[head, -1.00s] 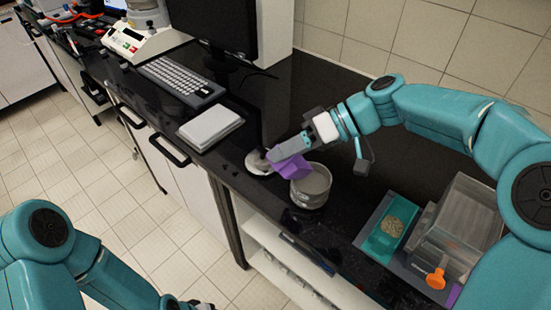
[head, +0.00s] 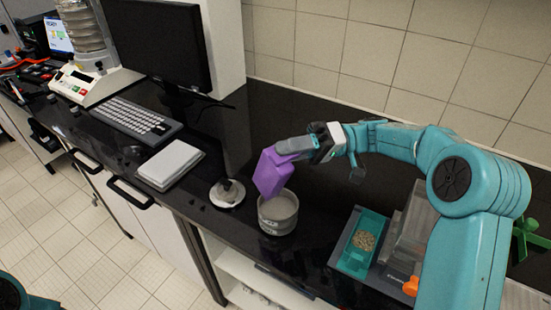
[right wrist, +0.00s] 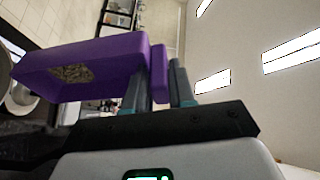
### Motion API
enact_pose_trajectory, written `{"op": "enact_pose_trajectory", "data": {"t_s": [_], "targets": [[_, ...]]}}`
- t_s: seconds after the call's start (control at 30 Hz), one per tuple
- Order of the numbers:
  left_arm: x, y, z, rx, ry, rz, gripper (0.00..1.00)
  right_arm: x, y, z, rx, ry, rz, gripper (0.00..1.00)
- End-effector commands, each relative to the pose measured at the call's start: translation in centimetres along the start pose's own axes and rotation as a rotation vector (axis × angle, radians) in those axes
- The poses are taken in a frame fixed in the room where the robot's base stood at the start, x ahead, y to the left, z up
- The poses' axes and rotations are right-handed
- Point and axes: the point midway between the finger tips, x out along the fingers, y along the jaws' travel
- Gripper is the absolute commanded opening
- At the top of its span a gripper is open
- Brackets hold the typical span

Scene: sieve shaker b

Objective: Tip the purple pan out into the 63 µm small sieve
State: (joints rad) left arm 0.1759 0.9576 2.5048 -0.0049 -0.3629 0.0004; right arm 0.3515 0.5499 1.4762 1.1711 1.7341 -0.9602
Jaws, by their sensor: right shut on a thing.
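The purple pan (head: 273,172) is held tilted above and at the left rear of a round grey sieve (head: 278,214) on the black counter; its size mark is not readable. My right gripper (head: 300,146) is shut on the pan's edge. In the right wrist view the pan (right wrist: 110,52) sits between the fingers (right wrist: 158,82), with a patch of grains (right wrist: 72,72) inside it. Whether grains are falling cannot be told. My left gripper is out of view; only a bit of my left arm shows at the lower left.
A small white dish with a dark object (head: 227,193) stands left of the sieve. A teal tray with grains (head: 362,243) and a clear box (head: 408,235) lie to the right. A pale grey slab (head: 170,165), keyboard (head: 137,122) and monitor (head: 160,45) are at the left.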

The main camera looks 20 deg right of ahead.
Motion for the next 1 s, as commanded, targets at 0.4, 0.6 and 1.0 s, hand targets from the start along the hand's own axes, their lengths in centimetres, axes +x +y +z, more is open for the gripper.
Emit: {"op": "enact_pose_trajectory", "data": {"t_s": [0.4, 0.6, 1.0], "targets": [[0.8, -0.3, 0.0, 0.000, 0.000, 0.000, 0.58, -3.5, 0.6, -0.7, 0.060, 0.095, -0.203, 0.00], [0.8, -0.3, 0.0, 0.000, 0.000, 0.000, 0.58, -4.2, 0.7, -0.9, 0.070, 0.113, -0.242, 0.00], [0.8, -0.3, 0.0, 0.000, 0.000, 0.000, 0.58, -4.2, 0.7, -0.9, 0.071, 0.115, -0.246, 0.00]]}}
